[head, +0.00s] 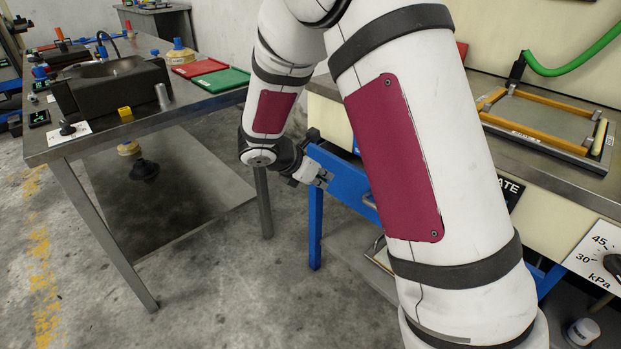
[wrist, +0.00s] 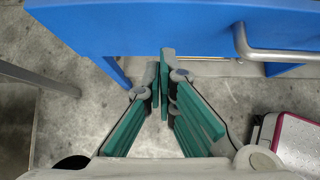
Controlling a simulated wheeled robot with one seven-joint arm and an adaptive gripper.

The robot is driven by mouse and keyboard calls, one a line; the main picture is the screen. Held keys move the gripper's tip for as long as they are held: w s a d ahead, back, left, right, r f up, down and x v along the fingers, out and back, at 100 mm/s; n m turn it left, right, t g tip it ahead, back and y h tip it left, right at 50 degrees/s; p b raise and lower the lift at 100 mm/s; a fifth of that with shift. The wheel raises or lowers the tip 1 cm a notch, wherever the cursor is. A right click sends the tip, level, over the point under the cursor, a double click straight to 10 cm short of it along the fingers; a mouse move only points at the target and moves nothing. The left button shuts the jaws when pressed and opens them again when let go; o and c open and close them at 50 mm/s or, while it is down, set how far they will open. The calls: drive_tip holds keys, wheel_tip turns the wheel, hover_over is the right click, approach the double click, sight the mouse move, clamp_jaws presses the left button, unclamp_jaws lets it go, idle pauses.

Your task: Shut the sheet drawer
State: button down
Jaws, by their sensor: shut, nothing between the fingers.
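The sheet drawer appears to be the blue panel (head: 345,181) under the right-hand bench in the head view, partly hidden behind my arm. In the wrist view its blue front (wrist: 185,25) spans the top, with a grey metal bar handle (wrist: 270,52) at the right. How far the drawer stands out cannot be told. My gripper (wrist: 160,65) is shut and empty, its green-padded fingers together at the lower edge of the blue panel, left of the handle. I cannot tell whether they touch it. In the head view my gripper (head: 312,176) is at the panel's left end.
A steel table (head: 95,145) with a dark block, tools and red and green trays stands at the left. The right bench carries an orange-edged frame (head: 540,118) and a green hose (head: 575,65). Open concrete floor (head: 225,290) lies between them.

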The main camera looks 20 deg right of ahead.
drive_tip(key=shift+w+d+f+b, duration=0.1)
drive_tip(key=shift+w+d+b, duration=0.2)
drive_tip(key=shift+d, duration=0.75)
drive_tip(key=shift+w+d+b, duration=0.15)
drive_tip(key=shift+w+d, duration=0.25)
drive_tip(key=shift+d, duration=0.6)
